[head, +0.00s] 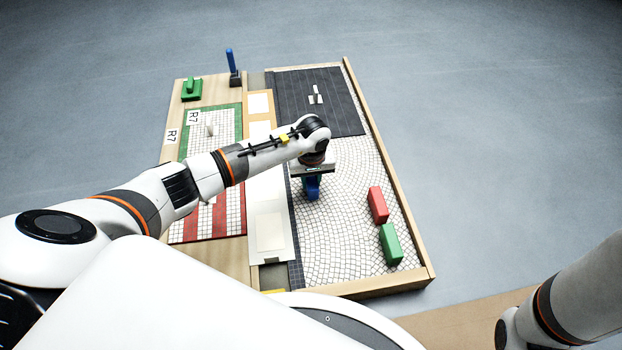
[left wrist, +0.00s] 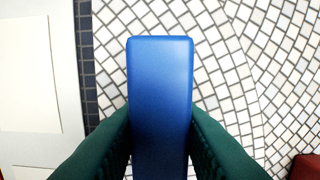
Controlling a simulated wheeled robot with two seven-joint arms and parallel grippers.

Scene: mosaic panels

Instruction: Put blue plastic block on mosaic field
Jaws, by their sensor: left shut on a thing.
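The blue plastic block (left wrist: 160,90) is held between the two dark green fingers of my left gripper (left wrist: 160,135) in the left wrist view. In the head view the blue block (head: 312,188) shows below my left gripper (head: 312,175), over the left part of the white mosaic field (head: 335,240). The field also fills much of the left wrist view (left wrist: 240,60). Whether the block touches the field cannot be told. My right arm shows at the lower right of the head view, but its gripper is out of view.
A red block (head: 378,205) and a green block (head: 391,244) stand on the mosaic's right side. A wooden rim (head: 405,215) borders the panel. A dark tiled area (head: 300,100) lies behind. A green-handled tool (head: 191,90) and a blue-handled one (head: 231,65) are at the back left.

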